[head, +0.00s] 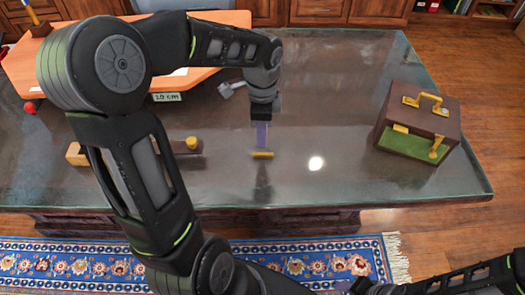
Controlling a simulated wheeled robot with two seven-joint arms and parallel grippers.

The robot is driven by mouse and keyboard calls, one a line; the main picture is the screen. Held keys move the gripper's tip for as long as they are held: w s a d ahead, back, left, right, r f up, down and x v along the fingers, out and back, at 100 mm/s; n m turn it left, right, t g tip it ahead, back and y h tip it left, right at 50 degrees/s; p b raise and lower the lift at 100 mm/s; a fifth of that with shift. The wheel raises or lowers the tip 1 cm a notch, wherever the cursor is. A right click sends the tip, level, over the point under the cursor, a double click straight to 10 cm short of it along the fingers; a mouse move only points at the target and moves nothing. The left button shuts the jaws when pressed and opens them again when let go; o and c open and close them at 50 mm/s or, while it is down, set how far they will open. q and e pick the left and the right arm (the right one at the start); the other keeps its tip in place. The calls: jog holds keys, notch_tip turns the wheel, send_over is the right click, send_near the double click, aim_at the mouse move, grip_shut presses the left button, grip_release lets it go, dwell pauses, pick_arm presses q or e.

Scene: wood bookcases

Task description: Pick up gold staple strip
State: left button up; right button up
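The gold staple strip (262,155) is a small yellow-gold bar on the dark glossy tabletop, near the middle of the head view. My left gripper (262,146) points down over it, with its purple-grey fingertips at or just above the strip. I cannot tell whether they touch it. The fingers show edge-on as one block, so their opening is hidden. My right gripper (350,286) shows only in part at the bottom edge, over the rug and away from the strip; its opening is unclear.
The dark table (335,120) is clear around the strip. A brown box with gold handle (425,120) stands at the right. A gold-knobbed wooden tool (192,144) lies left.

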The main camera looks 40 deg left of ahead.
aim_at(263, 154)
pick_arm(q)
jog(key=shift+s+d+r, duration=0.1)
jog(key=shift+s+r, duration=0.05)
jog(key=shift+f, duration=1.35)
jog(key=shift+f, duration=0.1)
notch_tip(263, 154, down, 5)
jog(key=shift+f+p, duration=0.1)
jog(key=shift+p, duration=0.2)
jog(key=shift+d, duration=0.1)
jog(key=shift+c, duration=0.3)
grip_shut()
